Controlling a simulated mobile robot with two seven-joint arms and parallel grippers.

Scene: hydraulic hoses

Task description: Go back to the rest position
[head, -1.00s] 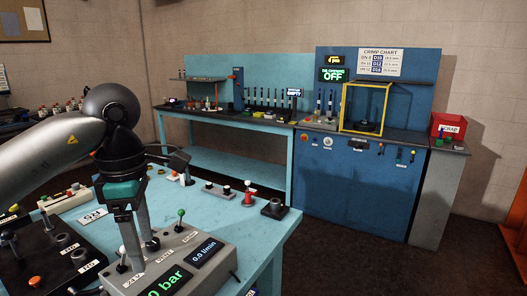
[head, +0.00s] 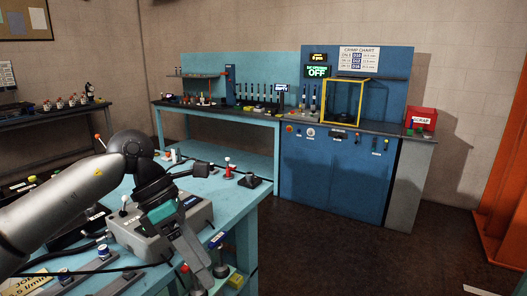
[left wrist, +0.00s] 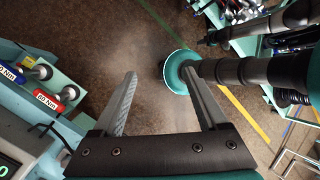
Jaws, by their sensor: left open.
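My left gripper (head: 194,250) hangs in front of the near teal bench (head: 236,203), beside the grey test box (head: 150,222). The gripper and arm cover part of the box and the bench top in the head view.
A red valve piece (head: 228,168) and a black block (head: 249,181) stand on the near bench. Blue and red torque tools (left wrist: 48,95) lie close left of the gripper in the wrist view. The crimp station (head: 335,175) and red scrap bin (head: 421,119) stand behind. Floor (head: 345,245) at right is clear.

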